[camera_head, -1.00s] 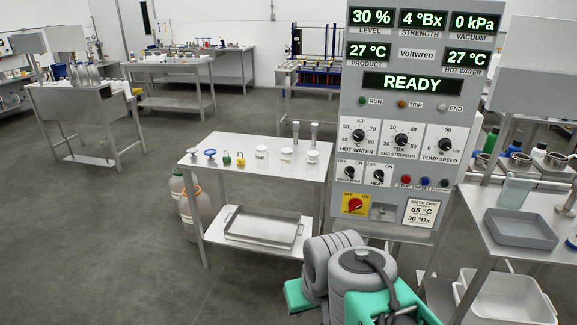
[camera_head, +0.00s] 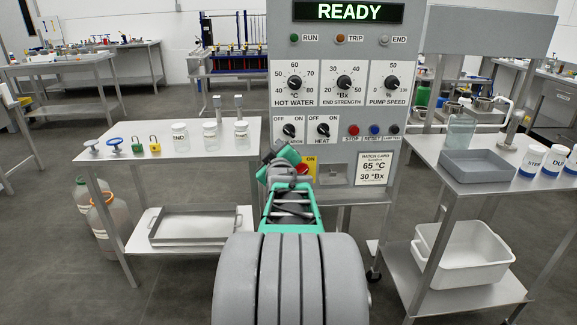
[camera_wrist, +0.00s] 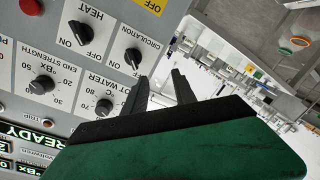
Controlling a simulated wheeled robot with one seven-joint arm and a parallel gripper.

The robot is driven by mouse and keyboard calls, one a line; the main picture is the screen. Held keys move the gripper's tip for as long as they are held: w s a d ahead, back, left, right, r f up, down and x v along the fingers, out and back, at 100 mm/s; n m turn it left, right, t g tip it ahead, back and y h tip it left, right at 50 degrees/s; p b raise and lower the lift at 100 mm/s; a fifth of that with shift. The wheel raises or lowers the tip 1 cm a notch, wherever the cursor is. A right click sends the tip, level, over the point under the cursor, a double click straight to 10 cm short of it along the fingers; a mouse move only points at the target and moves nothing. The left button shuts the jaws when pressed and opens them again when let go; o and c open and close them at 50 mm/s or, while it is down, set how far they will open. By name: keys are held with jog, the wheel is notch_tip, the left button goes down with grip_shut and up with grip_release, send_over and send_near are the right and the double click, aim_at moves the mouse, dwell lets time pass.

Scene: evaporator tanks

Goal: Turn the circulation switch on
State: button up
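The grey control panel (camera_head: 375,160) stands ahead, its display reading READY. The circulation switch (camera_head: 289,130) is a small black knob under OFF and ON marks; its label is partly covered by my arm. It also shows in the wrist view (camera_wrist: 133,60), just beyond my fingertips and a little to their left. Its pointer is too small to read surely. My gripper (camera_wrist: 160,80) is open and empty, its two dark fingers apart, not visibly touching the knob. In the head view my gripper (camera_head: 279,151) is in front of the panel, just below the switch.
The heat switch (camera_head: 323,130) sits right beside the circulation switch. A red knob on a yellow plate (camera_head: 309,165) is partly behind my arm. A table with jars and padlocks (camera_head: 165,165) stands left; another with a grey tray (camera_head: 485,166) stands right.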

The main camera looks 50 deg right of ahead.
jog(key=h, duration=0.2)
send_near(289, 133)
jog(key=d, duration=0.1)
jog(key=p+x, duration=0.1)
jog(key=x, duration=0.7)
jog(key=shift+w+a, duration=0.15)
jog(key=shift+a, duration=0.05)
jog(key=shift+c, duration=0.3)
grip_shut()
